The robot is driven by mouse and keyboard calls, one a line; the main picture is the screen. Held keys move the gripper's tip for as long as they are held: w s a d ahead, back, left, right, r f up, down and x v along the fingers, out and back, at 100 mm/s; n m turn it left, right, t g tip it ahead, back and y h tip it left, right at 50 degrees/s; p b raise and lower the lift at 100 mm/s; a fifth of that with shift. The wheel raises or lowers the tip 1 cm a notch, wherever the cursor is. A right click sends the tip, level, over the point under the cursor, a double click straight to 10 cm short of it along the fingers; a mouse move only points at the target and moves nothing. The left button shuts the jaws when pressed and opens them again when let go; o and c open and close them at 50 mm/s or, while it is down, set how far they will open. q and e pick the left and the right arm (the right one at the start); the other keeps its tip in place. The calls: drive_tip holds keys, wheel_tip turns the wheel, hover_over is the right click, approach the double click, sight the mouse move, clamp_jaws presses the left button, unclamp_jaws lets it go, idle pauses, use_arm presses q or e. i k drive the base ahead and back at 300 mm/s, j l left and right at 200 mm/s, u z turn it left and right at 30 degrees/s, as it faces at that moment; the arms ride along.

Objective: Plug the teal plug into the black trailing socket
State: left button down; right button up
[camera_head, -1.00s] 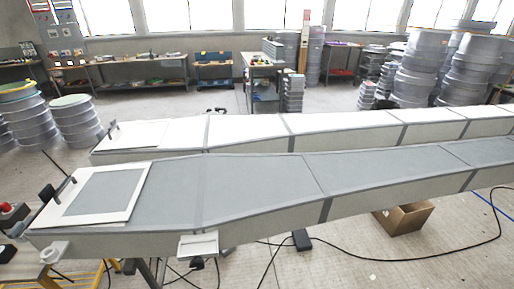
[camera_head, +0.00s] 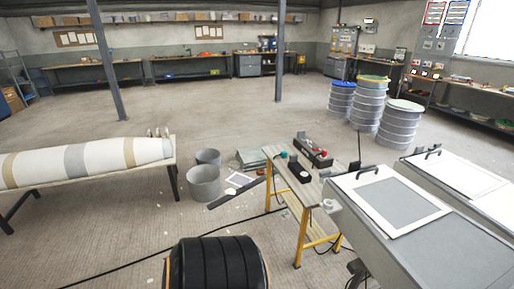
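A small teal piece (camera_head: 284,155), which looks like the teal plug, sits at the far left edge of a narrow bench with yellow legs. A black block (camera_head: 298,172) lies on the same bench, nearer me; it may be the black trailing socket, but it is too small to tell. The teal piece and the block look apart. Neither of my grippers is in view.
The bench (camera_head: 307,194) stands left of the grey mould (camera_head: 435,250). A long dark box (camera_head: 314,151) with a red part lies on it. Grey buckets (camera_head: 204,184), a black ribbed drum (camera_head: 217,265) and a floor cable are to the left. Open floor lies behind.

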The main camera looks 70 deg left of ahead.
sight(301, 173)
drive_tip(key=u, duration=2.1)
